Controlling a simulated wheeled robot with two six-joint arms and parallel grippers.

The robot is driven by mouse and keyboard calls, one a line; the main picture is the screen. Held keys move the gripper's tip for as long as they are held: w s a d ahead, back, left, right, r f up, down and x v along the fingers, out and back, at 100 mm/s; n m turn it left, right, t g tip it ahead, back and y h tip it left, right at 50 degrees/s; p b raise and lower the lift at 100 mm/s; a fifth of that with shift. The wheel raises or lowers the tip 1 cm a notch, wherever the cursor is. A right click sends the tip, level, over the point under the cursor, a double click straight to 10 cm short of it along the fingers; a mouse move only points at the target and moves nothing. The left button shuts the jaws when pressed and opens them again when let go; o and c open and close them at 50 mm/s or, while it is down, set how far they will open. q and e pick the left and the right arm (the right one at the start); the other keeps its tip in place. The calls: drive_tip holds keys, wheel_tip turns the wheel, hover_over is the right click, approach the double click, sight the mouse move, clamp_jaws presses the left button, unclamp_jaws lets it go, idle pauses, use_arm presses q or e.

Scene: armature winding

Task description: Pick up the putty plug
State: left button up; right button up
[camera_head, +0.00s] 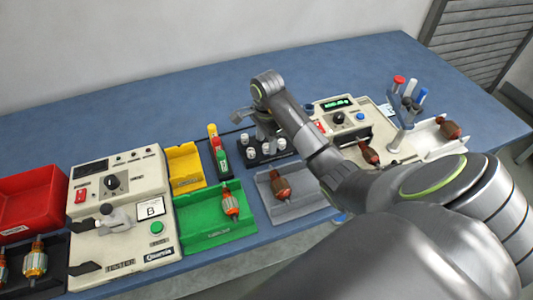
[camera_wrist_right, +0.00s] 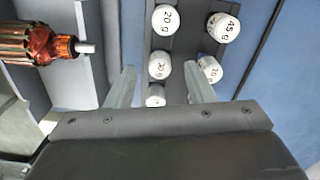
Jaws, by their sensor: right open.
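Several white putty plugs (camera_head: 252,151) stand in a black rack (camera_head: 284,160) at the middle of the table. In the right wrist view, the white plugs carry printed weights; one marked 20 g (camera_wrist_right: 165,19) and one marked 45 g (camera_wrist_right: 223,27) lie beyond the fingers. My right gripper (camera_head: 247,117) is over the rack, pointing down. In the wrist view its two fingers (camera_wrist_right: 160,72) are apart, with a plug that seems marked 30 g (camera_wrist_right: 160,65) showing between them. I cannot tell the finger height above it. Another plug (camera_wrist_right: 209,69) shows by the right fingertip, partly hidden. My left gripper is out of view.
A grey tray (camera_head: 300,209) with a copper-wound armature (camera_head: 281,188) lies in front of the rack. Coloured bottles (camera_head: 219,150), a yellow bin (camera_head: 185,168) and a green bin (camera_head: 200,236) stand to the left. A beige machine (camera_head: 348,112) stands to the right. The table's back is clear.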

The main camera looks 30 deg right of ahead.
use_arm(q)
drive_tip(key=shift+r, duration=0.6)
use_arm(e)
drive_tip(key=shift+f, duration=1.35)
drive_tip(key=c, duration=0.9)
